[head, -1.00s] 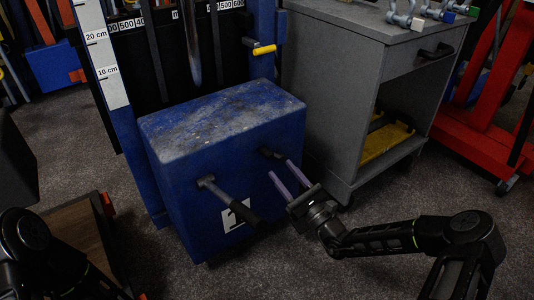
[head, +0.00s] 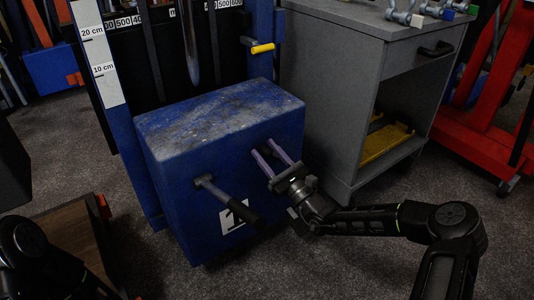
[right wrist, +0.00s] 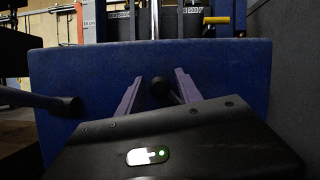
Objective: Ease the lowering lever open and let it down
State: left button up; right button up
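The blue jack body (head: 215,135) has two levers on its front face. A short dark lever with a round knob (right wrist: 160,86) sits on the right side; I take it as the lowering lever. A longer grey lever with a black grip (head: 228,200) sticks out at the left and also shows in the right wrist view (right wrist: 40,100). My right gripper (head: 264,147) is open, its two purple fingers on either side of the short lever. In the right wrist view, the knob lies between the fingers (right wrist: 159,78), with gaps at both sides. My left gripper is not visible.
A grey cabinet (head: 340,100) stands close to the right of the jack, with a yellow item (head: 385,142) on its shelf. A yellow-handled lever (head: 262,48) juts out above the jack body. A brown wooden-topped thing (head: 70,245) is at lower left. The floor in front is clear.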

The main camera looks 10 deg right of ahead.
grip_shut()
dwell(1.2)
